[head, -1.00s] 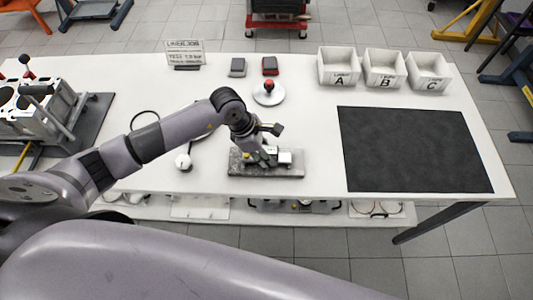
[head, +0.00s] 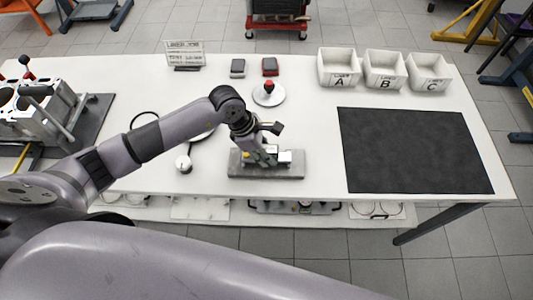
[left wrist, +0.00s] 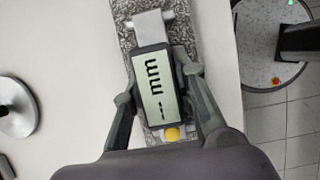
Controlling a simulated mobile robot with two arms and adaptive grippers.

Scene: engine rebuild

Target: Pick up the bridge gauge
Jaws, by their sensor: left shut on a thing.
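The bridge gauge (left wrist: 157,88) shows in the left wrist view as a block with a pale display face reading "mm", a light metal end and a yellow button. It is over a grey speckled stone plate (left wrist: 126,38). My left gripper (left wrist: 158,85) is shut on the gauge, one finger along each side. In the head view, my left gripper (head: 268,158) is low at the grey plate (head: 265,171), and the gauge's light end (head: 285,156) shows beside it. I cannot tell whether the gauge touches the plate. My right gripper is not in view.
A black mat (head: 415,150) lies on the right of the white table (head: 318,170). White bins A (head: 338,68), B (head: 384,70) and C (head: 429,72) stand behind it. A round base with a red knob (head: 269,93) stands behind my gripper. An engine block (head: 45,108) is at the left.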

